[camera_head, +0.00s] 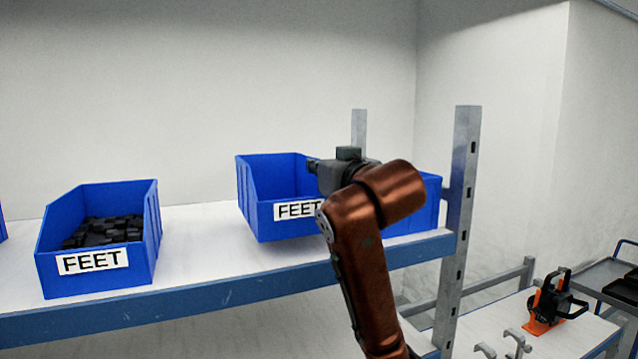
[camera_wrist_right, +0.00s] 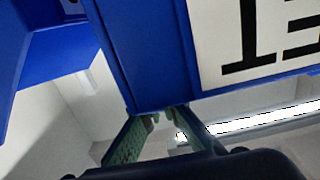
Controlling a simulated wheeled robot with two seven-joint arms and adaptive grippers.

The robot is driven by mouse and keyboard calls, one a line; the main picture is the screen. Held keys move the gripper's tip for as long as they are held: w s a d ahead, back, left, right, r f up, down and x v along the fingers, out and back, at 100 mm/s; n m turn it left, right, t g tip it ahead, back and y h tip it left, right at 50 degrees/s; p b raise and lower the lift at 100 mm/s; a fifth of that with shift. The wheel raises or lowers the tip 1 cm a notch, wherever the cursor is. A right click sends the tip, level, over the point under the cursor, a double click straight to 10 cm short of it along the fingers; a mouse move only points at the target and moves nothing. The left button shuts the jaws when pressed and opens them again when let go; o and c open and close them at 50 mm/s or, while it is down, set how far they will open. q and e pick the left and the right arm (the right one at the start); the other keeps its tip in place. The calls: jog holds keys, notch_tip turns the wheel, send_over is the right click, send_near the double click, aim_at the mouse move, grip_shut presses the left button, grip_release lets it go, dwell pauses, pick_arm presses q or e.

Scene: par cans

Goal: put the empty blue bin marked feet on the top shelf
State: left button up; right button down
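The blue bin marked FEET (camera_head: 285,230) is at the middle of the top shelf (camera_head: 195,270). The part of its inside that I can see is empty. My right gripper (camera_head: 314,165) is at its upper right front corner, and my arm hides the label's right end. In the right wrist view the fingers (camera_wrist_right: 167,115) come close together at the edge of the bin (camera_wrist_right: 150,60) and look shut on it. Its label there is upside down. I cannot tell if its base touches the shelf. My left gripper is not in view.
Another FEET bin (camera_head: 48,272), with black feet in it, stands on the shelf at the left. A further blue bin (camera_head: 428,212) stands close on the right, partly behind my arm, beside the metal post (camera_head: 461,200). Bare shelf lies between the two FEET bins.

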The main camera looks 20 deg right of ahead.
jog(key=f, duration=0.4)
jog(key=shift+w+d, duration=0.1)
jog(key=shift+d, duration=0.25)
jog(key=shift+f, duration=0.15)
jog(key=c, duration=2.4)
grip_release()
jog(key=shift+w, duration=0.1)
jog(key=shift+o, duration=1.2)
